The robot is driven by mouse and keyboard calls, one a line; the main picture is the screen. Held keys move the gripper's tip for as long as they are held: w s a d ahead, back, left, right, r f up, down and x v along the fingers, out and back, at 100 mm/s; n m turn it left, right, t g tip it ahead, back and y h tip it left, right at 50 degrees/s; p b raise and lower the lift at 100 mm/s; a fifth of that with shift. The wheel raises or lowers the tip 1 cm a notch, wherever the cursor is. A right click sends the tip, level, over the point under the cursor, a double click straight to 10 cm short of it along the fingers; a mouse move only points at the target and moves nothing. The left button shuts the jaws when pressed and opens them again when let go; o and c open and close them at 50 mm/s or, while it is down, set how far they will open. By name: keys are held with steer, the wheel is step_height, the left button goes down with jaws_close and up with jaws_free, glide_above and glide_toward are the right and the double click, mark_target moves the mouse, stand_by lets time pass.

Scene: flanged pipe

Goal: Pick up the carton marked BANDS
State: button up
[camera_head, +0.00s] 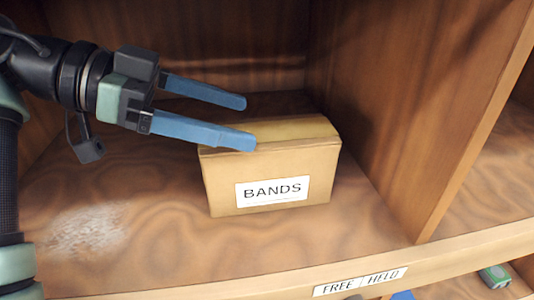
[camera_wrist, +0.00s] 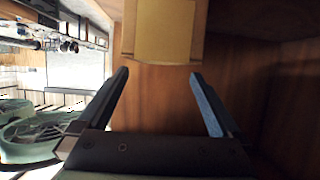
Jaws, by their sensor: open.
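The carton marked BANDS (camera_head: 270,175) is a tan box with a white label on its front. It stands upright on the wooden shelf floor (camera_head: 150,235), close to the right-hand divider. Its top also shows in the wrist view (camera_wrist: 164,28), beyond the fingertips. My gripper (camera_head: 250,122) is open, with two blue fingers reaching in from the left. In the head view the near finger overlaps the carton's upper left edge. I cannot tell whether it touches. Nothing is between the fingers in the wrist view (camera_wrist: 158,74).
A wooden divider (camera_head: 425,120) stands just right of the carton. The shelf's front edge bears a label reading FREE / HELD (camera_head: 360,281). A green item (camera_head: 495,277) lies lower right. The shelf floor left of the carton is clear apart from a pale worn patch (camera_head: 88,228).

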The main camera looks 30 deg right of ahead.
mark_target(266, 131)
steer(key=shift+s+d+f+p, duration=0.1)
steer(key=shift+s+d+p, duration=0.1)
steer(key=shift+d+p, duration=0.2)
steer(key=p+x, duration=0.1)
steer(key=x, duration=0.1)
steer(key=p+x, duration=0.2)
steer(key=shift+d+f, duration=0.15)
steer(key=shift+f, duration=0.4)
steer(key=shift+c, duration=0.3)
steer(key=shift+r, duration=0.1)
steer(key=c, duration=1.5)
